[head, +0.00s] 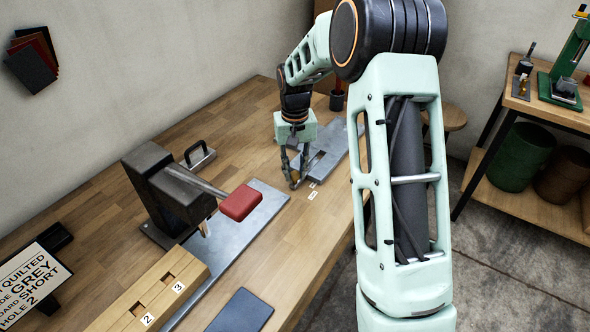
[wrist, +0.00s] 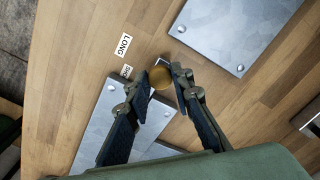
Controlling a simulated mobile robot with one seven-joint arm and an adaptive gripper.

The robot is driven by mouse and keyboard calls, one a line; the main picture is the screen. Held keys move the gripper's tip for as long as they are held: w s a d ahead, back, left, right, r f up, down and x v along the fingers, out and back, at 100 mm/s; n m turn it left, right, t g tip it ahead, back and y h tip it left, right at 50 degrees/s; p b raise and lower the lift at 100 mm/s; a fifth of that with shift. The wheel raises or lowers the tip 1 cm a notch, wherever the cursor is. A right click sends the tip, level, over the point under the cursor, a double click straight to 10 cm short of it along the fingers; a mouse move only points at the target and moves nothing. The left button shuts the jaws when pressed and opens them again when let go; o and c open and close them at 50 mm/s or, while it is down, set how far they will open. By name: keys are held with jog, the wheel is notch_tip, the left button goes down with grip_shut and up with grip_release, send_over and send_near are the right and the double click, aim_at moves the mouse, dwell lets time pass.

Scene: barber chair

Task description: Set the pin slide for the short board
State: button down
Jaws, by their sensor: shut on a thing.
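A round brass knob (wrist: 160,77) sits between the fingertips of my gripper (wrist: 162,80), which is shut on it. In the head view my gripper (head: 294,180) is low at the near end of a slotted metal plate (head: 328,148). The plate also shows in the wrist view (wrist: 92,140), partly hidden by my fingers. A LONG label (wrist: 123,45) and a smaller, partly hidden label (wrist: 127,71), seemingly SHORT, lie beside the knob. The knob is nearer the smaller label. Whether it lines up exactly is unclear.
A lever press with a red handle (head: 240,203) stands on a metal base plate (head: 262,217) to the left. A wooden block (head: 150,290) has numbered holes. A sign (head: 32,280) reads GREY, SHORT, HOLE 2. A dark board (head: 240,311) lies at the front.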

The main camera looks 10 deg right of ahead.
jog(key=shift+w+d+r+p, duration=0.1)
jog(key=shift+w+d+p, duration=0.4)
jog(key=shift+w+d, duration=1.15)
jog(key=c, duration=1.7)
grip_release()
jog(key=shift+a, duration=0.1)
notch_tip(320, 180, up, 12)
jog(key=shift+f, duration=0.1)
